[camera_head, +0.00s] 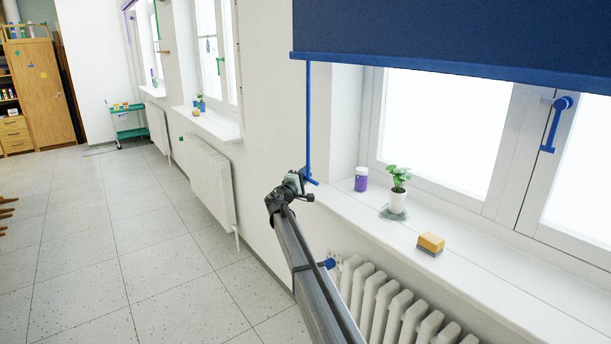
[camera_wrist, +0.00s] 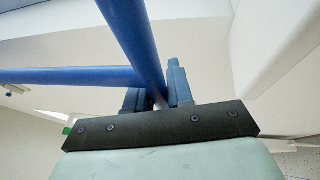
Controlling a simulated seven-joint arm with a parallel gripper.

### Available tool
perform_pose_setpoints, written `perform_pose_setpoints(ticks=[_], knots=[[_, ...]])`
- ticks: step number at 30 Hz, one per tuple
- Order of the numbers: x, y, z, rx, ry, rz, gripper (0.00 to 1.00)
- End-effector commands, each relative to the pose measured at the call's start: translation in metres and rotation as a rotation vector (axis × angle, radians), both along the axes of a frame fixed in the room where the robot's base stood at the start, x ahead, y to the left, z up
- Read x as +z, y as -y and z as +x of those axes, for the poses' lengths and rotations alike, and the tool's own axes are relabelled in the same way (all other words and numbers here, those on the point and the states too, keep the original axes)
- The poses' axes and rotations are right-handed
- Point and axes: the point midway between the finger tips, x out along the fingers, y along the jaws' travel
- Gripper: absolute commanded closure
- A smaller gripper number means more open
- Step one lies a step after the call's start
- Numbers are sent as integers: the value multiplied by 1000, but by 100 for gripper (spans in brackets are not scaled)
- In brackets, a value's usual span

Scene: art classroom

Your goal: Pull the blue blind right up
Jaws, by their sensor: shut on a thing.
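The blue blind (camera_head: 450,42) hangs across the top of the near window in the head view, its bottom edge slanting down to the right. A thin blue rod (camera_head: 308,115) hangs from near the blind's left lower corner, with a short bar at its lower end. My gripper (camera_head: 303,177) is at that lower end, beside the wall left of the sill. In the wrist view my gripper (camera_wrist: 158,85) is shut on the blue rod (camera_wrist: 128,35), which passes between the two fingers. A second blue bar (camera_wrist: 70,75) runs left from the rod there.
On the white sill (camera_head: 470,270) stand a purple jar (camera_head: 361,179), a potted plant (camera_head: 398,190) and a yellow sponge (camera_head: 430,243). A blue window handle (camera_head: 556,125) is on the frame. A white radiator (camera_head: 385,310) is below. The floor (camera_head: 110,240) at left is mostly clear.

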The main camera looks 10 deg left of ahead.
Motion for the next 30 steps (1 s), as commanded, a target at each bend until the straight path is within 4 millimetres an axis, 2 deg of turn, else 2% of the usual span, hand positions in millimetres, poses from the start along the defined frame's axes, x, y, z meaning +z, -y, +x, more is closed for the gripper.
perform_pose_setpoints(ticks=[8, 11, 14, 20, 30], knots=[[4, 0, 0, 0, 1, 1, 100], [15, 0, 0, 0, 2, -1, 100], [34, 0, 0, 1, 3, 1, 100], [94, 0, 0, 1, 6, 1, 100], [217, -1, 1, 0, 5, 2, 100]])
